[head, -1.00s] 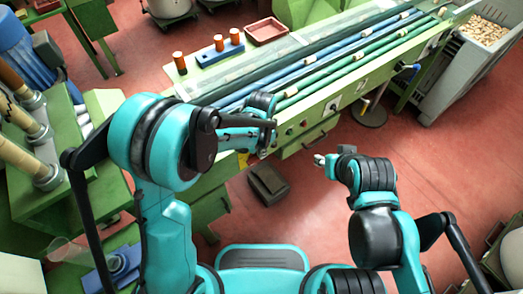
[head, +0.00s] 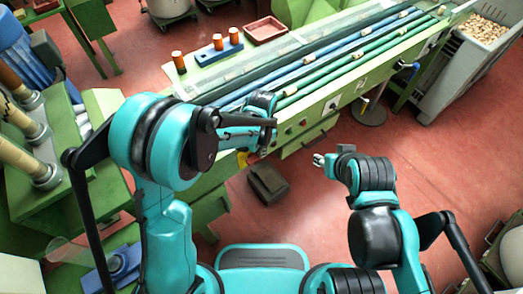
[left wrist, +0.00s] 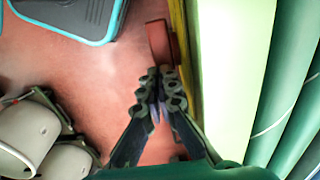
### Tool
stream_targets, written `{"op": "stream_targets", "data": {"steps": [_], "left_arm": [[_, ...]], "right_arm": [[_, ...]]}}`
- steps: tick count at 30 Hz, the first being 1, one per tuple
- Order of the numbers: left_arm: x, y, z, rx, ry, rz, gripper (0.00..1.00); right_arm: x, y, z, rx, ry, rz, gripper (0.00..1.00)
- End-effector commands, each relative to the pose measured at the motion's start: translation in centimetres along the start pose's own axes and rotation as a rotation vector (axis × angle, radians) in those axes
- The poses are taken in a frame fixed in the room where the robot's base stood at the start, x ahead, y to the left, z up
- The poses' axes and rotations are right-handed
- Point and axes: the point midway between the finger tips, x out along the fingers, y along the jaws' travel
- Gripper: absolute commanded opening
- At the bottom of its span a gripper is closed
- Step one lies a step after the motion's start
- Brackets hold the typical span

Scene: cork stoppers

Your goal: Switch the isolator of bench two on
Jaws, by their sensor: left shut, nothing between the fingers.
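A red bar-shaped handle (left wrist: 161,42) beside a yellow edge shows in the left wrist view, at the side of the green bench. I take it for the isolator; in the head view a small red and yellow patch (head: 246,158) shows under my left forearm. My left gripper (left wrist: 160,82) is shut and empty, its fingertips close below the handle in the wrist picture. I cannot tell whether they touch it. In the head view the left fingertips are mostly hidden by the arm. My right gripper (head: 319,159) is over the floor, apart from the bench; its finger opening is unclear.
A dark box (head: 268,184) lies on the red floor. A grey bin of corks (head: 465,75) stands right; machinery crowds the left.

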Motion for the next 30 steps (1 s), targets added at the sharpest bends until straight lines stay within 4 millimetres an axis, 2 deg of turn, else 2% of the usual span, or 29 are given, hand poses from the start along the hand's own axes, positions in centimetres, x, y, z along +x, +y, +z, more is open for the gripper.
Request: {"op": "stream_targets", "data": {"steps": [30], "left_arm": [[0.98, 0.03, -1.03, 0.000, 0.001, 0.000, 0.00]], "right_arm": [[0.75, 0.00, 0.53, 0.000, 0.000, 0.000, 0.40]]}}
